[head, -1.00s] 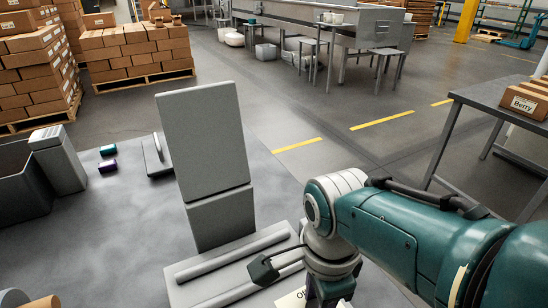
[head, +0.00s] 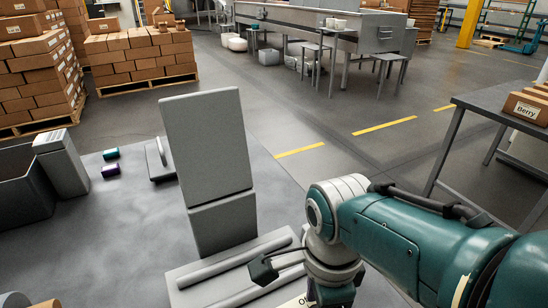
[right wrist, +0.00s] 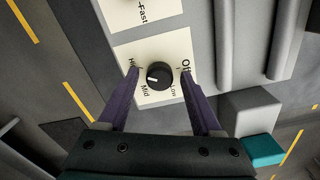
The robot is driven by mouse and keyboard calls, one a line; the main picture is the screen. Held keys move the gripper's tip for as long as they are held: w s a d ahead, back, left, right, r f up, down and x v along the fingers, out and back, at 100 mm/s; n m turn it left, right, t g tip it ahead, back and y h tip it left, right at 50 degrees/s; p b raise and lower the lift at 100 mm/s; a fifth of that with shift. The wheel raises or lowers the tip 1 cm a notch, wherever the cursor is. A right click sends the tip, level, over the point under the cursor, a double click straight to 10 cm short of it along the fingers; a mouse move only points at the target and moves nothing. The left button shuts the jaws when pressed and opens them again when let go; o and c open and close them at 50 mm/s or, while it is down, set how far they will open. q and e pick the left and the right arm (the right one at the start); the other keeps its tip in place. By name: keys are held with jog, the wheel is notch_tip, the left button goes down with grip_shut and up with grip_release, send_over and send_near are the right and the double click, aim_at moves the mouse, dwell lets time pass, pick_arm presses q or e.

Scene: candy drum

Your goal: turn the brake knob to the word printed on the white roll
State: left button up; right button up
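The black brake knob (right wrist: 159,76) sits on a white label plate (right wrist: 158,50) in the right wrist view. Its white mark points left, between the partly covered "H…" word and "Mid". "Off" and "Low" are printed to its right. My right gripper (right wrist: 160,74) is open, with a purple finger on each side of the knob and gaps showing between. I cannot tell how far above the plate the fingertips are. In the head view the plate (head: 296,301) is mostly hidden by my right arm. I cannot make out the white roll or its word. My left gripper is not in view.
A tall grey housing (head: 208,150) stands behind the plate. A second label plate with "Fast" (right wrist: 140,13) lies beside the knob's plate.

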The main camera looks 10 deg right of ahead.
jog(key=shift+o, duration=0.2)
jog(key=shift+r, duration=0.25)
notch_tip(320, 180, up, 9)
jog(key=p, duration=0.7)
jog(key=shift+r+p, duration=0.2)
jog(key=shift+p, duration=0.1)
jog(key=shift+d, duration=0.1)
